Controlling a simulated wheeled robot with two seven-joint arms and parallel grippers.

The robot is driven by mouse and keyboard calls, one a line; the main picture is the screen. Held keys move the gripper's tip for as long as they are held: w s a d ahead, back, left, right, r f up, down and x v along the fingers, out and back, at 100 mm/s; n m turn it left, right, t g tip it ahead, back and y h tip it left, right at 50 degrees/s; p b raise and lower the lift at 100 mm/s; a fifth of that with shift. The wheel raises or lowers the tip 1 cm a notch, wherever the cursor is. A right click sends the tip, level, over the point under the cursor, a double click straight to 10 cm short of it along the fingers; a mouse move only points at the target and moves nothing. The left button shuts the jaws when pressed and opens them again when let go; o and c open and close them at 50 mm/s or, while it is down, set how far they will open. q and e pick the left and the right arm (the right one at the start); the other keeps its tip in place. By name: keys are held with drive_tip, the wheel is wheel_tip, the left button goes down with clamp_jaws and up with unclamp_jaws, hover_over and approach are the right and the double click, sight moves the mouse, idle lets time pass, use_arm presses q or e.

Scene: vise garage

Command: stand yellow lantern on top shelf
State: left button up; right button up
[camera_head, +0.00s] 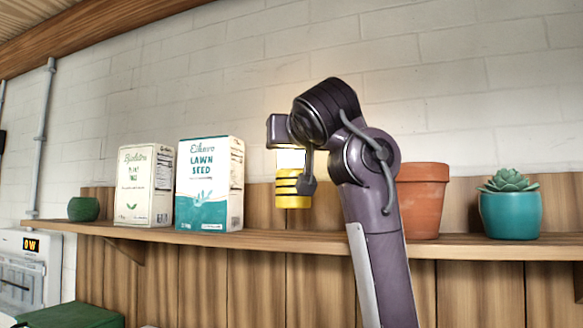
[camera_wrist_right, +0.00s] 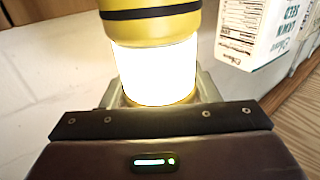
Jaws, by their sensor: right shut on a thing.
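The yellow lantern (camera_head: 292,201) has black bands and a glowing white middle. It is upright in the head view, with its yellow base a little above the wooden shelf (camera_head: 270,240). My right gripper (camera_wrist_right: 160,92) is shut on the lantern, which fills the middle of the right wrist view (camera_wrist_right: 152,68). In the head view my right arm reaches up in front of the shelf and its wrist hides part of the lantern. The fingertips are hard to see there. My left gripper is not in view.
Left of the lantern stand a lawn seed box (camera_head: 208,185), a second box (camera_head: 145,187) and a green pot (camera_head: 83,209). To the right are a terracotta pot (camera_head: 424,200) and a succulent in a teal pot (camera_head: 510,210). The shelf between seed box and terracotta pot looks free.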

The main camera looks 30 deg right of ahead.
sight(291, 167)
drive_tip(key=shift+s+f, duration=0.1)
drive_tip(key=shift+f, duration=0.5)
drive_tip(key=f, duration=0.3)
drive_tip(key=shift+w+p, duration=0.25)
drive_tip(key=shift+p, duration=0.15)
drive_tip(key=shift+f, duration=0.2)
drive_tip(key=shift+s, duration=0.15)
drive_tip(key=shift+f, duration=0.15)
drive_tip(key=o, duration=1.4)
drive_tip(key=shift+c, duration=0.2)
drive_tip(key=shift+o, duration=1.4)
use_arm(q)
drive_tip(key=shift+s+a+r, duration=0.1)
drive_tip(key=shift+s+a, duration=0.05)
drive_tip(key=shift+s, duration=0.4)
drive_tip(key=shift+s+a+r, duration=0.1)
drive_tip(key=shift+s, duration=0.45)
use_arm(e)
drive_tip(key=shift+r, duration=0.2)
